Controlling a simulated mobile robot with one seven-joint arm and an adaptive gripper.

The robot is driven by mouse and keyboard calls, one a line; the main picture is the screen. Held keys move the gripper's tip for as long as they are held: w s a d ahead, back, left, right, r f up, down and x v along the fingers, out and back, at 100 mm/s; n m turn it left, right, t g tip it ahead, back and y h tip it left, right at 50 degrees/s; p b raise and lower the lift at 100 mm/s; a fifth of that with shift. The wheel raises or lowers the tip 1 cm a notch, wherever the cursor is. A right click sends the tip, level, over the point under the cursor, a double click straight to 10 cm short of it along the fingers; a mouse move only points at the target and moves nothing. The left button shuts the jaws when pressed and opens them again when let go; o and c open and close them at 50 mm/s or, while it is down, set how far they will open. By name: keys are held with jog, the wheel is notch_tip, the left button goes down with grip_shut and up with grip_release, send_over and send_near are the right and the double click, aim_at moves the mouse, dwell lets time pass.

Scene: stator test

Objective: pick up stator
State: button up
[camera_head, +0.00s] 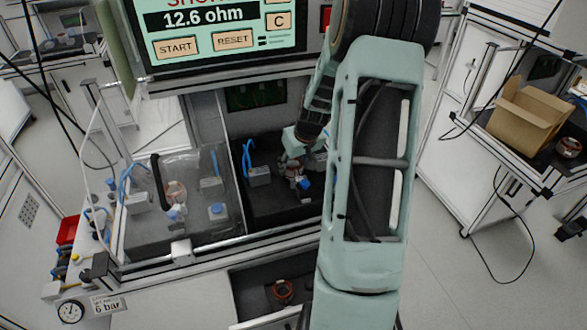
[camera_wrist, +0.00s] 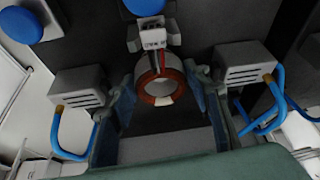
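A stator, a ring with copper-red windings and a pale outer body, shows in the wrist view (camera_wrist: 160,88) in front of a small white connector block (camera_wrist: 152,38) with red and dark wires. My gripper (camera_wrist: 162,88) is open, with one finger on each side of the stator. Its fingers look very near the stator's sides; I cannot tell whether they touch. In the head view my gripper (camera_head: 303,150) reaches down into the dark right-hand test bay, and the stator there is largely hidden by my arm and gripper.
Grey blocks with blue tubes (camera_wrist: 78,86) (camera_wrist: 245,62) stand on both sides of my gripper. A clear-covered bay (camera_head: 135,228) adjoins on the left. A screen (camera_head: 215,35) reading 12.6 ohm hangs above.

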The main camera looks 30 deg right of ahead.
jog(key=c, duration=0.9)
jog(key=shift+r, duration=0.15)
